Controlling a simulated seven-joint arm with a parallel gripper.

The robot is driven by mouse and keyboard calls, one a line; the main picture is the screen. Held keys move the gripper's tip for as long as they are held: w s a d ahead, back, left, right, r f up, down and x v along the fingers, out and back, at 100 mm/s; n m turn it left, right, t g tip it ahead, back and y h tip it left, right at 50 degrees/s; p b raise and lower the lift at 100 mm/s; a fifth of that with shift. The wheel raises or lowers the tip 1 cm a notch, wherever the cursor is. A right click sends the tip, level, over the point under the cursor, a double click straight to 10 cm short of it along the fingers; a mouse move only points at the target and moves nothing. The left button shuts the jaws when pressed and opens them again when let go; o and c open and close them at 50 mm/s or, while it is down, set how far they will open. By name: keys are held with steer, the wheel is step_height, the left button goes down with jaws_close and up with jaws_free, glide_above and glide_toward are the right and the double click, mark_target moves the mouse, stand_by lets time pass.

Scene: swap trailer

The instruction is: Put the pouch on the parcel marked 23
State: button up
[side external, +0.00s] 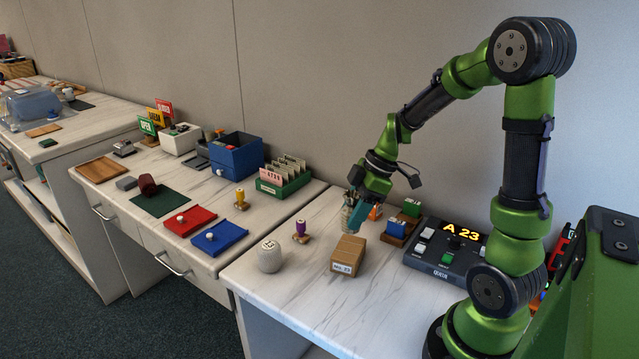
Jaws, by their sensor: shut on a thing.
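The parcel (345,256) is a small brown box on the right-hand white worktop, with a white label on its front that seems to read 23. My gripper (364,207) points down above and just behind the parcel. The fingertips are small and partly hidden by the pouch.
A queue console (447,250) showing "A 23" stands right of the parcel. Worktop in front of the parcel is clear.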

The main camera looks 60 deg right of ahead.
steer(key=shift+f, duration=2.5)
steer(key=shift+f, duration=0.1)
steer(key=o, duration=1.1)
steer(key=shift+c, duration=0.2)
steer(key=v, duration=1.1)
steer(key=s+a+r+m+t, duration=0.2)
steer(key=a+m, duration=0.4)
steer(key=a, duration=0.3)
steer(key=s+a+r+m+t+h, duration=0.1)
steer(key=s+a+r+m, duration=0.1)
steer(key=a+r+m, duration=0.3)
steer(key=shift+s+a+r+m+t, duration=0.4)
steer(key=shift+a+m, duration=0.6)
steer(key=shift+a, duration=0.9)
